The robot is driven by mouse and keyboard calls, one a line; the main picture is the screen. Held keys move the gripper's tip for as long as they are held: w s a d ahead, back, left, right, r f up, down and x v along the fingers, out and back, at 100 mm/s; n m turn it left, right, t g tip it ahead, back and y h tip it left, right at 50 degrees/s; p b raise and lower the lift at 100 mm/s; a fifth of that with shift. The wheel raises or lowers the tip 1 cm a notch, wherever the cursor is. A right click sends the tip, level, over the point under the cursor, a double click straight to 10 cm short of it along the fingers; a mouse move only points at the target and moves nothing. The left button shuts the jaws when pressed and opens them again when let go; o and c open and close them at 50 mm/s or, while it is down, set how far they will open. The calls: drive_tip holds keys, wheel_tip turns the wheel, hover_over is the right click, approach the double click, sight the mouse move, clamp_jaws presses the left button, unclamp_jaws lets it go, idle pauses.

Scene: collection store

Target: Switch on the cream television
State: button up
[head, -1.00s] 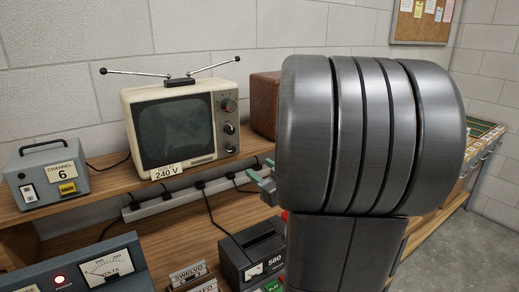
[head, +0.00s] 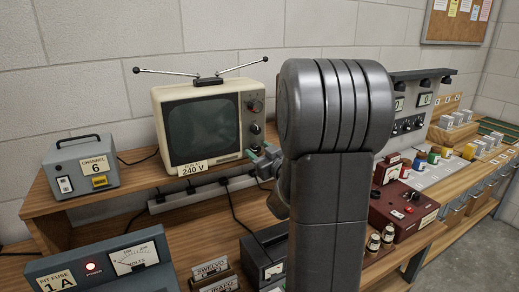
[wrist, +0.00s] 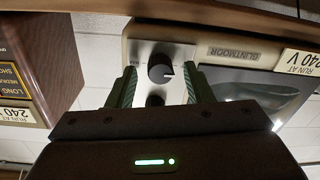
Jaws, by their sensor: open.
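The cream television (head: 166,125) stands on the wooden shelf with its dark screen (head: 203,124) facing me. Its knobs (head: 255,106) run down the right side of its front. A "RUN AT 240 V" card (head: 190,169) sits at its lower edge. My gripper (head: 262,163) is by the television's lower right corner, partly hidden by my arm. In the wrist view, which is upside down, my gripper (wrist: 160,74) is open with green fingers apart. A dark knob with a pale pointer line (wrist: 160,68) shows between the fingertips. I cannot tell whether they touch it. Another knob (wrist: 155,100) is partly hidden.
A brown set (wrist: 35,60) with its own 240 V card stands beside the television. A grey "CHANNEL 6" box (head: 80,165) stands left. A power strip (head: 185,199) runs below the shelf. A volt meter unit (head: 100,262) with a lit red lamp and a red box (head: 405,208) are nearer.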

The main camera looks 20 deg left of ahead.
drive_tip(key=shift+w+a, duration=0.15)
drive_tip(key=c, duration=1)
